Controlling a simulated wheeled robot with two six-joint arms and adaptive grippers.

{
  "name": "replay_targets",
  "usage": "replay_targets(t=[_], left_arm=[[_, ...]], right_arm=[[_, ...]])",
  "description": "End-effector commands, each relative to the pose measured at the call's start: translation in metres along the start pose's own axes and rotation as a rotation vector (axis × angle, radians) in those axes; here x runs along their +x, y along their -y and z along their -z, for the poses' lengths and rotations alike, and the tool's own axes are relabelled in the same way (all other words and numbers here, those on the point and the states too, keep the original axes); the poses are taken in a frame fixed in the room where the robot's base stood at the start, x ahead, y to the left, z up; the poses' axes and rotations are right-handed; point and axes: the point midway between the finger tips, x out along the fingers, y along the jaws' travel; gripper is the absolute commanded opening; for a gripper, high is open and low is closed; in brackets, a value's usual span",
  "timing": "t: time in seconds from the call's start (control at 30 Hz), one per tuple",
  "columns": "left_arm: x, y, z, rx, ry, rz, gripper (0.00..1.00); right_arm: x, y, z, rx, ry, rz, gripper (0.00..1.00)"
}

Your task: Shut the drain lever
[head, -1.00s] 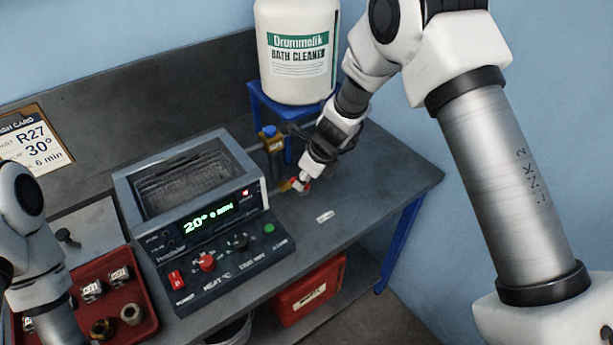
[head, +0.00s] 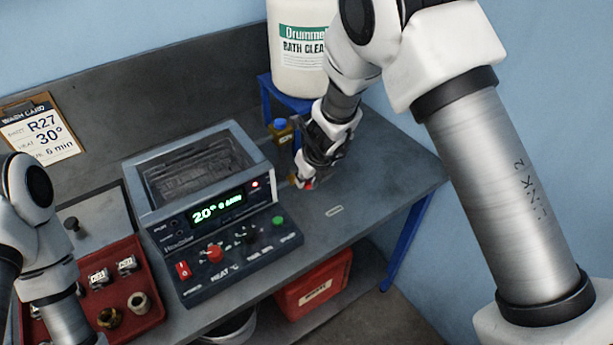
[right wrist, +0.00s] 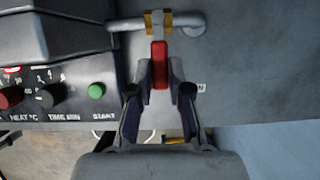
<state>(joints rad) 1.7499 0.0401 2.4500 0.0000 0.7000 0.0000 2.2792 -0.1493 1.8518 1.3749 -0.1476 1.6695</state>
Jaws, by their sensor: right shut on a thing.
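The drain lever (right wrist: 159,60) has a red handle and sits on a brass valve (right wrist: 158,24) on the bath's drain pipe (right wrist: 126,25). In the right wrist view the handle points away from the pipe, roughly square to it. My right gripper (right wrist: 160,82) is shut on the red handle, one finger on each side. In the head view my right gripper (head: 304,182) is beside the bath's right side and hides most of the lever; a little red shows at its tips. My left arm shows at the left edge, but its gripper is out of view.
The heated bath (head: 131,176) stands left of my right gripper, its display reading 20°. A yellow bottle with a blue cap (head: 281,132) and a blue stand (head: 268,92) bearing a white cleaner drum (head: 298,70) are behind. A red tray (head: 152,315) lies left. Bench is clear to the right.

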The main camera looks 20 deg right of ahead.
Motion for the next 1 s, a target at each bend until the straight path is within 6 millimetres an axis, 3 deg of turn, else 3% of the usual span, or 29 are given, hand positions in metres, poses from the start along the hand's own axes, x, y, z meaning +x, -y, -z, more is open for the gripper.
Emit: replay_targets(t=[0.17, 0.2, 0.23, 0.63, 0.77, 1.0], left_arm=[[0.001, 0.000, 0.000, 0.000, 0.000, 0.000, 0.40], [0.001, 0.000, 0.000, 0.000, 0.000, 0.000, 0.40], [0.001, 0.000, 0.000, 0.000, 0.000, 0.000, 0.40], [0.000, 0.000, 0.000, 0.000, 0.000, 0.000, 0.40], [0.000, 0.000, 0.000, 0.000, 0.000, 0.000, 0.40], [0.000, 0.000, 0.000, 0.000, 0.000, 0.000, 0.40]], right_arm=[[0.002, -0.001, 0.003, 0.002, -0.007, -0.004, 0.00], [0.002, -0.001, 0.003, 0.002, -0.006, -0.004, 0.32], [0.002, -0.001, 0.003, 0.002, -0.006, -0.004, 0.43], [-0.008, 0.000, 0.000, -0.001, 0.001, -0.002, 0.44], [-0.033, 0.000, 0.000, -0.001, 0.001, -0.001, 0.44], [-0.093, 0.000, 0.000, -0.001, 0.000, -0.001, 0.44]])
